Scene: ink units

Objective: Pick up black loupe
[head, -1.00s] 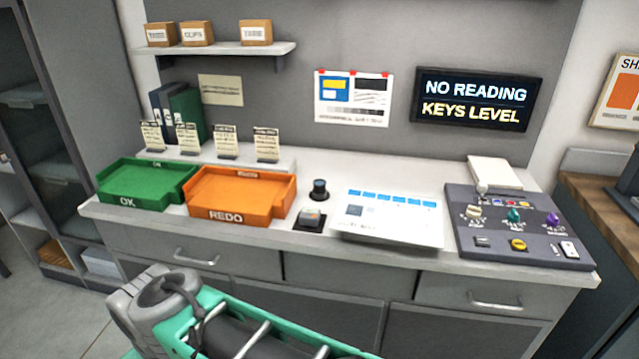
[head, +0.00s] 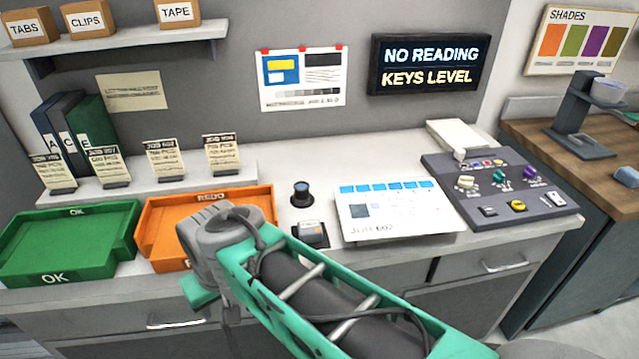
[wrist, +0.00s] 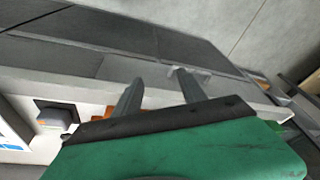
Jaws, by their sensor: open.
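The black loupe (head: 301,194) is a small dark cylinder standing upright on the light counter, right of the orange REDO tray and behind a small black-based device. I cannot make it out in the wrist view. My gripper (wrist: 158,78) shows in the wrist view with two grey fingers apart and nothing between them. It points across the counter's front edge and drawer fronts. In the head view my arm crosses the lower middle, in front of the counter, and the fingers are hidden.
The small black-based device (head: 311,234) stands just in front of the loupe. The orange tray (head: 262,193) and green tray (head: 125,225) are to the left. A tilted white job sheet (head: 400,215) and a dark control panel (head: 545,205) are to the right. Bare counter lies behind the loupe.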

